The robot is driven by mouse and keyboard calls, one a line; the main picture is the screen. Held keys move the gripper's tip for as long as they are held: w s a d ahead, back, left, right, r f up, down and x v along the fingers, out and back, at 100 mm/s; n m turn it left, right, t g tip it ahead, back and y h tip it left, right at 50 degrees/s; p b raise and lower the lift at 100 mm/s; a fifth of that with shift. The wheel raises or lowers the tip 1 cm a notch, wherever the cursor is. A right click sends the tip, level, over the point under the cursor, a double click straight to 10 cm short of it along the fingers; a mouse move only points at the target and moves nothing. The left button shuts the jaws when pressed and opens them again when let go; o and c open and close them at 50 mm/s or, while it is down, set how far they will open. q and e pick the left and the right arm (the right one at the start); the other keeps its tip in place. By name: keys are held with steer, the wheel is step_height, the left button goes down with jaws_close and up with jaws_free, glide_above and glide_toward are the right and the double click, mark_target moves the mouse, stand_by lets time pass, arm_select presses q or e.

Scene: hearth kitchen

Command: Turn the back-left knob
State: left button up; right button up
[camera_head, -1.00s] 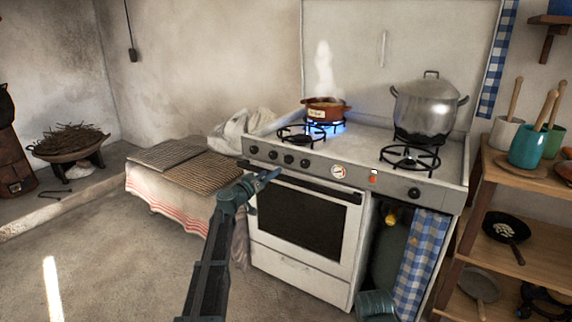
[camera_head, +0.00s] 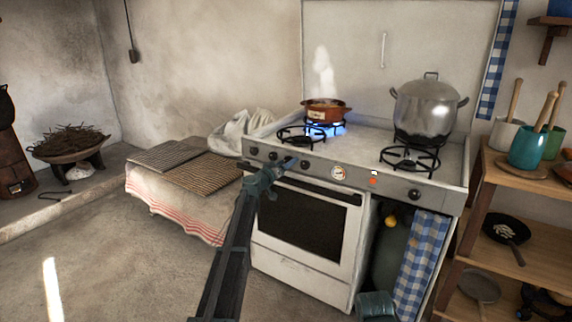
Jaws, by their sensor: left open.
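The stove's front panel carries a row of dark knobs: a far-left knob (camera_head: 253,150), a second knob (camera_head: 272,155), one mostly hidden behind my gripper, and a knob to its right (camera_head: 305,163). Another knob (camera_head: 415,194) sits far right. Labels are too small to read, so I cannot tell which is the back-left one. My left gripper (camera_head: 289,163) is open, its tips at the third knob from the left; contact is unclear. The back-left burner (camera_head: 338,128) burns blue under a steaming brown pot (camera_head: 325,110). My right gripper's jaws are not visible.
A large steel pot (camera_head: 427,105) stands on the right side of the stove (camera_head: 370,145). The oven door handle (camera_head: 325,193) runs below the knobs. A cloth-covered bench (camera_head: 150,195) is at left, wooden shelves (camera_head: 530,185) at right.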

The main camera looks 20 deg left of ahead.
arm_select(q)
jaws_close()
steer(key=shift+n, duration=0.4)
steer(key=n, duration=0.5)
steer(key=shift+n, duration=0.4)
steer(key=n, duration=0.3)
steer(key=shift+n, duration=2)
